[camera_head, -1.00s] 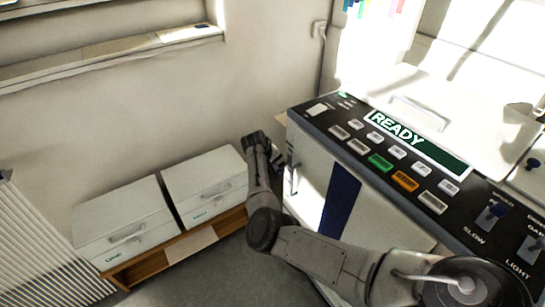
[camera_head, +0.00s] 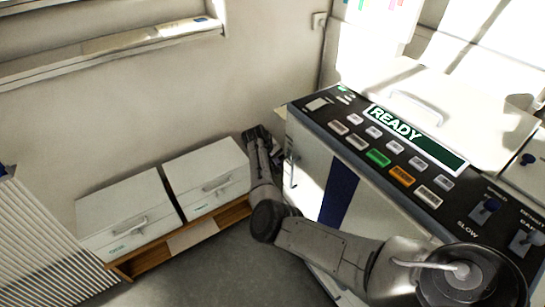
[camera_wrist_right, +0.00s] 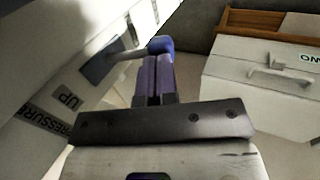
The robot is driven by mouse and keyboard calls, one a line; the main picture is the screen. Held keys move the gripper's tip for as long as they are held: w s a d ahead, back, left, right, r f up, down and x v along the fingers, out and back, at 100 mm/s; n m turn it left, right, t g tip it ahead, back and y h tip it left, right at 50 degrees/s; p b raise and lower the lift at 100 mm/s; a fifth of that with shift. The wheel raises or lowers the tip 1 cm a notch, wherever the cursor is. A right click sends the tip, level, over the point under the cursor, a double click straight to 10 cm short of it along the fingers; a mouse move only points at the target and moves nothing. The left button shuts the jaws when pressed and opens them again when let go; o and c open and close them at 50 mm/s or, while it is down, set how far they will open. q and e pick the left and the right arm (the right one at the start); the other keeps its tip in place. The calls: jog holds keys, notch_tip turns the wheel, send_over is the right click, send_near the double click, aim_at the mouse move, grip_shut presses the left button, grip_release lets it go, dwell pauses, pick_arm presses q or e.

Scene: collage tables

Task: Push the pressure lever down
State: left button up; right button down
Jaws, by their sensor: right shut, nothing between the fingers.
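The pressure lever (camera_wrist_right: 128,54) shows in the right wrist view as a grey bar with a blue knob (camera_wrist_right: 161,44) at its end. It sticks out from the white machine side, near the labels "UP" (camera_wrist_right: 68,98) and "PRESSURE" (camera_wrist_right: 48,126). My right gripper (camera_wrist_right: 158,62) is shut and empty, its fingertips right by the knob; I cannot tell whether they touch. In the head view my right gripper (camera_head: 256,134) is beside the left side of the machine (camera_head: 312,155). The lever is not clear there. My left gripper is not in view.
The machine's top panel has a "READY" display (camera_head: 415,138) and several buttons. Two white drawer boxes (camera_head: 125,210) (camera_head: 205,170) sit on a wooden stand (camera_head: 150,265) left of my right arm. A ribbed white panel (camera_head: 45,245) stands at lower left. Grey floor between is clear.

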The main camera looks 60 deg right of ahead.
jog(key=shift+s+r+p, duration=0.3)
jog(key=shift+s+p, duration=0.05)
jog(key=shift+s, duration=0.1)
jog(key=shift+w+a+r, duration=0.1)
jog(key=shift+w+r, duration=0.05)
jog(key=shift+r, duration=0.1)
jog(key=p+v, duration=0.7)
jog(key=v, duration=0.6)
jog(key=shift+p, duration=0.4)
